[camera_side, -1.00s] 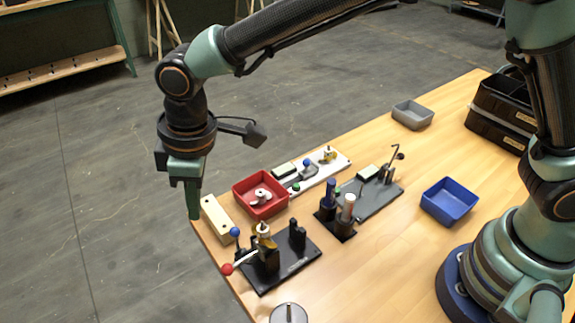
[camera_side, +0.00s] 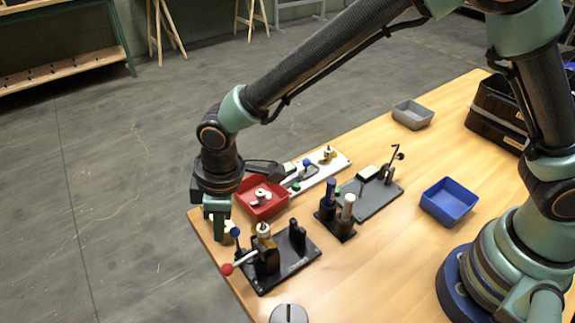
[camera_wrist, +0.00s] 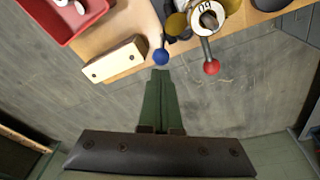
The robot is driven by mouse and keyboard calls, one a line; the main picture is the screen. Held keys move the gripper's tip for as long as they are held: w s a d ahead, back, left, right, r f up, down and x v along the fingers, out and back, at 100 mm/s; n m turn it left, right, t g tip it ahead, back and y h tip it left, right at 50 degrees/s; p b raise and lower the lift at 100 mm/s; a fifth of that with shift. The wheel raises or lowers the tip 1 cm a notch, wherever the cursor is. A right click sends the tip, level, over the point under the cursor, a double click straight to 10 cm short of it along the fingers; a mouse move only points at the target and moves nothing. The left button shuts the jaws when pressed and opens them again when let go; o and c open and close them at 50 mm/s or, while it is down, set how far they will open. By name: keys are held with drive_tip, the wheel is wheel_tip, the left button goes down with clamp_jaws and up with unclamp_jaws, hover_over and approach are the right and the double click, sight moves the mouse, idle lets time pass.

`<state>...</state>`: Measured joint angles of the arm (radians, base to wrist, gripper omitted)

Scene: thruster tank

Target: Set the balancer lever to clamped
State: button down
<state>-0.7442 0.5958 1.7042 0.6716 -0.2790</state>
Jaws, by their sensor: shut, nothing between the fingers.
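A black fixture (camera_side: 292,268) stands at the table's near-left corner, with a pale and brass part (camera_side: 263,232) on top. It has a lever with a red ball (camera_side: 226,269) on a pale rod and a lever with a blue ball (camera_side: 235,232); no label tells which is the balancer lever. In the wrist view, the blue ball (camera_wrist: 161,57) lies just beyond my fingertips, and the red ball (camera_wrist: 211,67) is to their right. My gripper (camera_side: 219,237) points down, shut and empty, just left of the blue ball; it also shows in the wrist view (camera_wrist: 160,73). Contact cannot be told.
A wooden block (camera_wrist: 113,60) lies left of the blue ball, partly hidden by my gripper in the side view. A red tray (camera_side: 262,208) with white parts, a white plate (camera_side: 333,165), a grey fixture (camera_side: 378,200) and a blue bin (camera_side: 449,203) stand further back. The table edge is close.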

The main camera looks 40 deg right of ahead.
drive_tip(key=shift+s+d+r+t+y, duration=0.15)
drive_tip(key=shift+d+t+y, duration=0.2)
drive_tip(key=shift+d, duration=0.35)
idle(0.6)
drive_tip(key=shift+d, duration=0.25)
drive_tip(key=d, duration=0.3)
drive_tip(key=shift+d+f, duration=0.1)
drive_tip(key=shift+f, duration=0.15)
drive_tip(key=shift+d+f, duration=0.25)
drive_tip(key=shift+d, duration=0.2)
drive_tip(key=shift+d+f, duration=0.2)
drive_tip(key=shift+d, duration=0.25)
drive_tip(key=shift+a, duration=0.2)
drive_tip(key=shift+a+f, duration=0.2)
drive_tip(key=shift+a, duration=0.45)
